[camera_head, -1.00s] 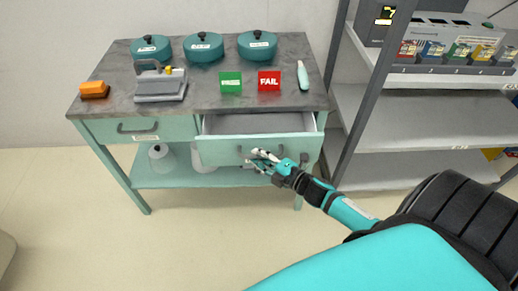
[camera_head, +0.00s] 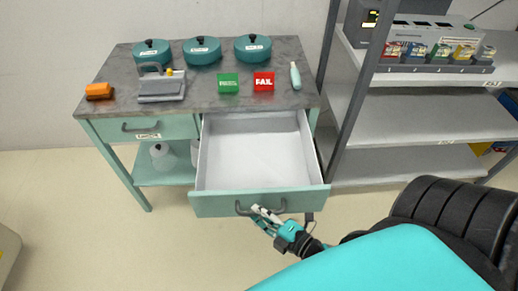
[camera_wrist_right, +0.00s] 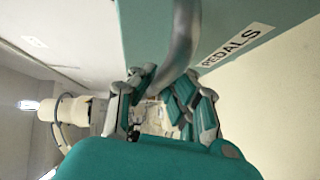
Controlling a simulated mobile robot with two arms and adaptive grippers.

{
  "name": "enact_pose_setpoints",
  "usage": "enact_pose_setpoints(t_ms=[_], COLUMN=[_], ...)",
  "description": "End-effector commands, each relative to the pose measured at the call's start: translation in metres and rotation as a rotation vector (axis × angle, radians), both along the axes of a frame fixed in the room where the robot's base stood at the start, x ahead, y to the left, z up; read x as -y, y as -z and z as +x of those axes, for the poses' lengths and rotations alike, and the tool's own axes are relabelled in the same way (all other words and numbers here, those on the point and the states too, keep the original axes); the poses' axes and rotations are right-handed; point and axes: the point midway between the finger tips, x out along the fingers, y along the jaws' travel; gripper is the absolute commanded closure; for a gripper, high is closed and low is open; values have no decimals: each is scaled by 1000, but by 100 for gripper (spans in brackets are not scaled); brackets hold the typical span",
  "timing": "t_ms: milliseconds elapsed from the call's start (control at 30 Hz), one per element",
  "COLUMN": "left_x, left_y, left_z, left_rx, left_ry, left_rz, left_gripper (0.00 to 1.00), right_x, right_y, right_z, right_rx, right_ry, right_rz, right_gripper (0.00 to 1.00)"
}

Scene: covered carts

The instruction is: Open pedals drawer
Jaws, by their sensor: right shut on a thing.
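The pedals drawer (camera_head: 258,203) is the right drawer of the teal workbench. It is pulled well out and its white inside (camera_head: 252,160) looks empty. Its front carries a label (camera_wrist_right: 236,45) that reads "PEDALS" in the right wrist view. My right gripper (camera_head: 262,214) is at the drawer's dark curved handle (camera_head: 243,208) and is shut on it. In the right wrist view, the fingers (camera_wrist_right: 160,90) close around the grey handle bar (camera_wrist_right: 184,40). My left gripper is not in view.
On the workbench top (camera_head: 205,92) stand several teal round containers (camera_head: 202,50), a grey device (camera_head: 161,86), an orange block (camera_head: 99,91), a green sign (camera_head: 228,83) and a red FAIL sign (camera_head: 263,81). The left drawer (camera_head: 145,128) is shut. A grey shelf (camera_head: 430,115) stands at the right.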

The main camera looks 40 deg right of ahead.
Motion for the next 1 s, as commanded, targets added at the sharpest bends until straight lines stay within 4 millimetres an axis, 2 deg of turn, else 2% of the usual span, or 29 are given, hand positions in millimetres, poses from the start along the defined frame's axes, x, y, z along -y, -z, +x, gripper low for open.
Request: enact_pose_setpoints(t_ms=[100, 300, 333, 500, 533, 833, 1000], left_x=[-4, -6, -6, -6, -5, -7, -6], left_y=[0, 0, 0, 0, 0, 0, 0], left_z=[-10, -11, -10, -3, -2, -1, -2], left_rx=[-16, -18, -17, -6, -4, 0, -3], left_ry=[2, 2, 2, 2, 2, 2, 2], left_rz=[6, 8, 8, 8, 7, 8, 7], left_gripper=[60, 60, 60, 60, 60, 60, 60], right_x=[-1, -1, -1, -1, -1, 0, 5], right_y=[-4, -4, -4, -3, -3, -1, -3], right_z=[1, 1, 1, 1, 0, -3, -25], right_rx=[9, 9, 10, 7, 6, 2, -2], right_ry=[-1, -2, -2, -2, -2, -1, -1], right_rz=[7, 7, 7, 5, 5, 3, 4], right_gripper=[100, 100, 88, 66, 64, 64, 64])
